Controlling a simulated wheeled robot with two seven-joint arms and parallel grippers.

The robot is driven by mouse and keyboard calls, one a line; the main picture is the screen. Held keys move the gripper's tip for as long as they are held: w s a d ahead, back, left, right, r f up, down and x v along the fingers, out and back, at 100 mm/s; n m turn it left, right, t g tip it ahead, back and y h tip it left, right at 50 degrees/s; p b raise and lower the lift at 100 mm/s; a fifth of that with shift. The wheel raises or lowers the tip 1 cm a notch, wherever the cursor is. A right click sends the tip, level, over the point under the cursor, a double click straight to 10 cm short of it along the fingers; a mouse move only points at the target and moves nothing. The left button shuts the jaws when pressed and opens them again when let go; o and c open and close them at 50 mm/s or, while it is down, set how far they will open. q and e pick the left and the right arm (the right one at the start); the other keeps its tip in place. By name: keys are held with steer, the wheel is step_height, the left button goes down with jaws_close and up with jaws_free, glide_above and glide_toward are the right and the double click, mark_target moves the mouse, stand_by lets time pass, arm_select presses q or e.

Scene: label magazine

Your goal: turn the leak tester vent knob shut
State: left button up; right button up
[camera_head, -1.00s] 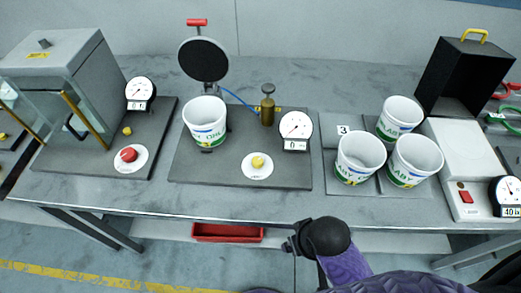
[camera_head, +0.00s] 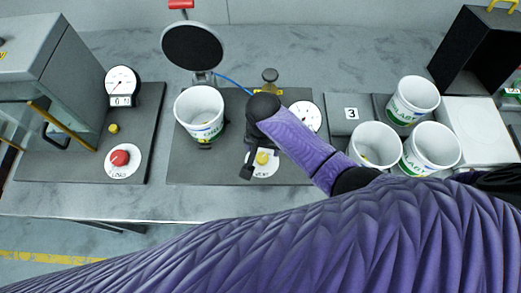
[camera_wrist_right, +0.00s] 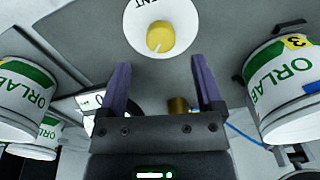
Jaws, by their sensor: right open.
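The vent knob (camera_head: 262,158) is a small yellow knob on a white round label, on the front of the leak tester's dark base plate (camera_head: 190,165). In the right wrist view the knob (camera_wrist_right: 160,37) lies just beyond the fingertips, roughly centred between them, with part of the word VENT beside it. My right gripper (camera_head: 254,164) is over the label, beside the knob; its two purple fingers (camera_wrist_right: 164,75) are apart with nothing between them. My forearm and wrist partly hide the plate and the tester's gauge (camera_head: 306,116). My left gripper is not in view.
A white tub (camera_head: 199,112) stands on the tester under a raised round black lid (camera_head: 192,47). Several white tubs stand at right, near my arm. A red button (camera_head: 120,158) is on the left station.

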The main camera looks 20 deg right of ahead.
mark_target(262, 157)
step_height(262, 157, down, 6)
steer(key=shift+w+r+b, duration=0.1)
steer(key=shift+b, duration=0.9)
jaws_close()
